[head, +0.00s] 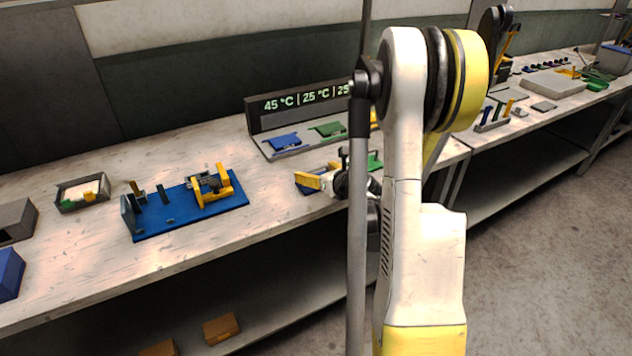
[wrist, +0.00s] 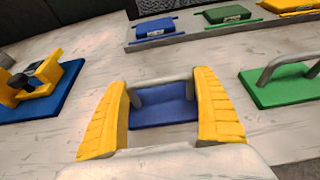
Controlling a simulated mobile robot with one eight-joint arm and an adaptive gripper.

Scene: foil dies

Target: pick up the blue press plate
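A blue plate with a grey bar handle (wrist: 163,112) lies flat on the bench between my gripper's fingers in the wrist view. In the head view only a blue edge of it (head: 303,190) shows beside a yellow finger. My gripper (wrist: 160,112) is open, its yellow fingers wide apart on either side of the handle. I cannot tell whether either finger touches the handle. Another blue piece (wrist: 155,28), without such a handle, sits on the grey rack at the back and also shows in the head view (head: 285,141).
A green plate with a grey handle (wrist: 280,85) lies close on the right. A blue base with a yellow fixture (wrist: 40,85) stands on the left. The grey rack (wrist: 190,40) with a temperature display (head: 300,104) is behind. Bare bench lies between them.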

